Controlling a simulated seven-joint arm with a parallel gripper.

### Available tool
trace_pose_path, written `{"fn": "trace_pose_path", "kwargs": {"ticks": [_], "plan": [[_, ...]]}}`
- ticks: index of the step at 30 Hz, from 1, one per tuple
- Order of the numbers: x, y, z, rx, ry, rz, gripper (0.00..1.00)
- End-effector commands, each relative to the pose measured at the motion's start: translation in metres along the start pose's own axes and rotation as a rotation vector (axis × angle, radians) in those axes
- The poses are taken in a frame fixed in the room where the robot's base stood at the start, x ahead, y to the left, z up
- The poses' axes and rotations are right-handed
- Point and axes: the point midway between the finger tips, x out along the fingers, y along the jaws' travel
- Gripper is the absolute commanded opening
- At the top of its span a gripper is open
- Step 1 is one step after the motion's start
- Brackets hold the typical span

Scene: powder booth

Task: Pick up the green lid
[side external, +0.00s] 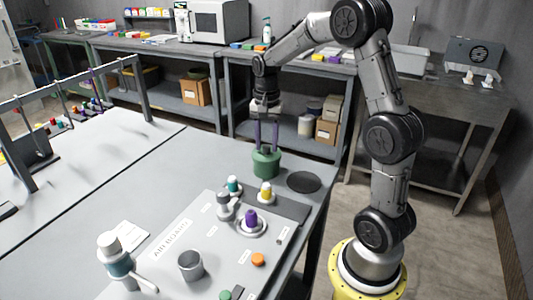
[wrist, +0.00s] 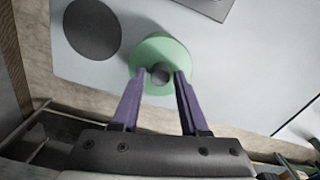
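A round green pot with a green lid (side external: 266,155) stands near the far right edge of the grey table. The lid's pale green top (wrist: 160,48) with a dark round knob (wrist: 160,74) shows in the wrist view. My gripper (side external: 267,147) points straight down over the lid, its two purple fingers apart. In the wrist view my gripper (wrist: 160,74) has a fingertip on each side of the knob, with a visible gap on both sides. The fingers hold nothing. I cannot tell how far the tips are above the lid's top.
A flat dark disc (side external: 304,182) lies right of the pot. In front is a light board (side external: 190,240) with several small coloured-capped items and a grey cup (side external: 190,265). The table left of the pot is clear.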

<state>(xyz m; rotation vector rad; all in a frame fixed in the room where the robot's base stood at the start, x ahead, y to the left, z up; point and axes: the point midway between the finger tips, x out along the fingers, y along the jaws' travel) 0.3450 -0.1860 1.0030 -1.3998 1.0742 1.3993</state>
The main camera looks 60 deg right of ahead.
Motion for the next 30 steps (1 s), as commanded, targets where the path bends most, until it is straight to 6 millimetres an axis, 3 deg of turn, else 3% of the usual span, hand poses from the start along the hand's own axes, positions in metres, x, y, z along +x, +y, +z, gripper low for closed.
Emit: {"fn": "trace_pose_path", "kwargs": {"ticks": [1, 7, 22, 30], "plan": [[0.000, 0.000, 0.000, 0.000, 0.000, 0.000, 0.33], [0.000, 0.000, 0.000, 0.000, 0.000, 0.000, 0.00], [-0.006, 0.000, -0.001, 0.000, 0.002, -0.002, 0.00], [-0.040, 0.004, 0.004, 0.000, 0.003, -0.004, 0.00]]}}
